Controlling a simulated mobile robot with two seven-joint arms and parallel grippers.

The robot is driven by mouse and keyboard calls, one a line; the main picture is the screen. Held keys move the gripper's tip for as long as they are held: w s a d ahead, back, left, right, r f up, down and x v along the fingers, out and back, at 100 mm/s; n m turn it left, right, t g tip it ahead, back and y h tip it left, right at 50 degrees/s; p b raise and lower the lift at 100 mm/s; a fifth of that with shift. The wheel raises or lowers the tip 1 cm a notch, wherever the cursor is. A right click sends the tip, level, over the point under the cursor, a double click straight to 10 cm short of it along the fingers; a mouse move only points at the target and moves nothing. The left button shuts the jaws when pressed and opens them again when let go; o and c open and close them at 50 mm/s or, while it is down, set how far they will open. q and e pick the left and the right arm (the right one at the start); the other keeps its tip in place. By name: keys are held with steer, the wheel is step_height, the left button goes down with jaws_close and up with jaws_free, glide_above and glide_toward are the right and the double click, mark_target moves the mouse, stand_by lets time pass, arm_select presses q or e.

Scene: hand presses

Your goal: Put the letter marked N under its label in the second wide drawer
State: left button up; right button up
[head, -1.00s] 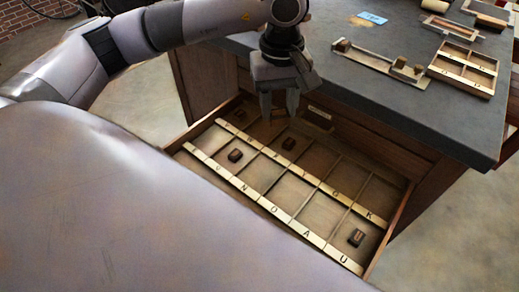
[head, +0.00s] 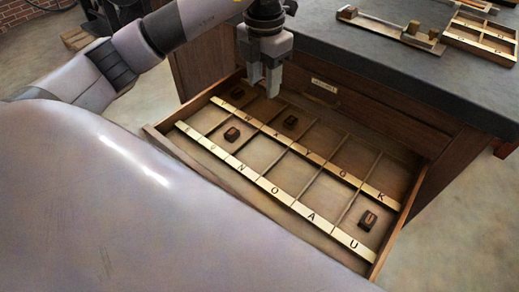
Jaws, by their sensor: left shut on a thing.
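The open wide drawer (head: 160,139) holds two rows of compartments with brass label strips. The label N (head: 238,168) is on the front strip, and the compartment behind it (head: 262,155) looks empty. My left gripper (head: 268,93) is over the drawer's back left part, fingers pointing down. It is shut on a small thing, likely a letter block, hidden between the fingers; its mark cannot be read. A dark block marked U (head: 368,220) lies behind the label U. Other dark blocks lie in the front row (head: 232,134) and back row (head: 290,121). My right gripper is not in view.
A dark block (head: 237,93) lies in the drawer's back left corner. The grey worktop (head: 400,80) overhangs behind the drawer and carries a wooden holder (head: 390,25) and a divided tray (head: 485,38). Clear floor is at right.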

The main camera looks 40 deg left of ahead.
mark_target(259, 82)
arm_select(q)
steer(key=f+n, duration=0.1)
steer(key=n, duration=0.1)
steer(key=a+f+n+b, duration=0.1)
steer(key=n, duration=0.2)
steer(key=shift+w+a+f, duration=0.1)
steer(key=shift+w+a, duration=0.05)
steer(key=shift+a, duration=0.05)
steer(key=shift+f+n+b, duration=0.25)
steer(key=shift+n+b, duration=0.05)
steer(key=shift+n, duration=0.1)
step_height(259, 82, down, 20)
steer(key=b, duration=0.3)
steer(key=shift+r, duration=0.25)
steer(key=shift+f+b, duration=0.2)
steer(key=shift+b, duration=0.1)
steer(key=o, duration=1)
steer(key=shift+r, duration=0.15)
